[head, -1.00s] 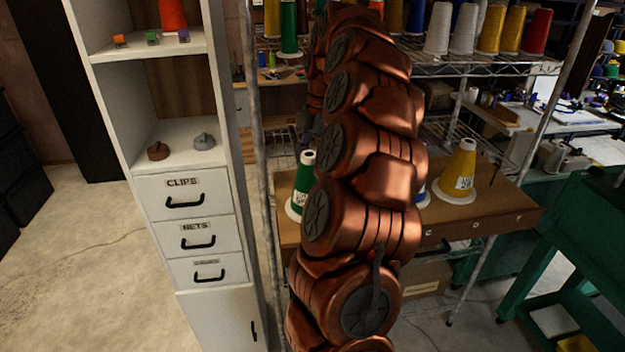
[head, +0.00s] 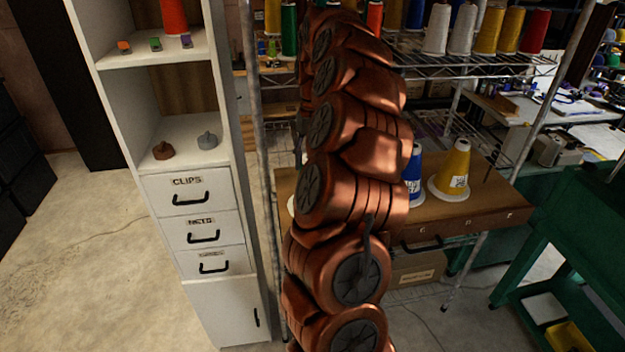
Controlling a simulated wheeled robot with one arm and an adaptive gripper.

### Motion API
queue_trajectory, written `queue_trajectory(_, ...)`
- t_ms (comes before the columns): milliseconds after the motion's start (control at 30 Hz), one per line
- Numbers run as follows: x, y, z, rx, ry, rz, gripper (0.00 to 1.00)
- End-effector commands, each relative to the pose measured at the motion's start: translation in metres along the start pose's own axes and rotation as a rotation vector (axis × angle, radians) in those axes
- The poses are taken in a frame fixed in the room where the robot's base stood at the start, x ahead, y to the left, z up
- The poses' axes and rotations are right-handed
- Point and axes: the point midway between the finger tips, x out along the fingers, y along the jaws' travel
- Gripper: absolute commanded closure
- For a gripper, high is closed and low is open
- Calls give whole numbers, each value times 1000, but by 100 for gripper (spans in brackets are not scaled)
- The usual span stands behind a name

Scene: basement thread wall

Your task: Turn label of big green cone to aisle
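The big green cone stands on the wooden table (head: 478,205), almost wholly hidden behind my copper-coloured arm. Only a pale sliver of its base (head: 291,206) shows at the arm's left edge, and its label is hidden. My gripper cannot be made out; the far end of my arm drops behind the nearer links near the cone. Its distance from the cone and whether it touches it cannot be told.
A blue cone (head: 413,178) and a yellow cone (head: 453,172) with white labels stand right of my arm on the table. Wire shelves (head: 470,62) with several cones rise above. A white drawer cabinet (head: 160,210) stands left.

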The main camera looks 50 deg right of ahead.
Motion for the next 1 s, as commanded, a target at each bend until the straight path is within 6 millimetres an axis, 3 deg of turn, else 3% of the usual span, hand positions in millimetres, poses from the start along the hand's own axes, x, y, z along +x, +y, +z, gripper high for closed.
queue_trajectory(933, 4, 0, 1, -15, -2, -1, 80)
queue_trajectory(967, 4, 0, 1, -15, -2, -1, 47)
queue_trajectory(1000, 4, 0, 1, -15, -2, -1, 43)
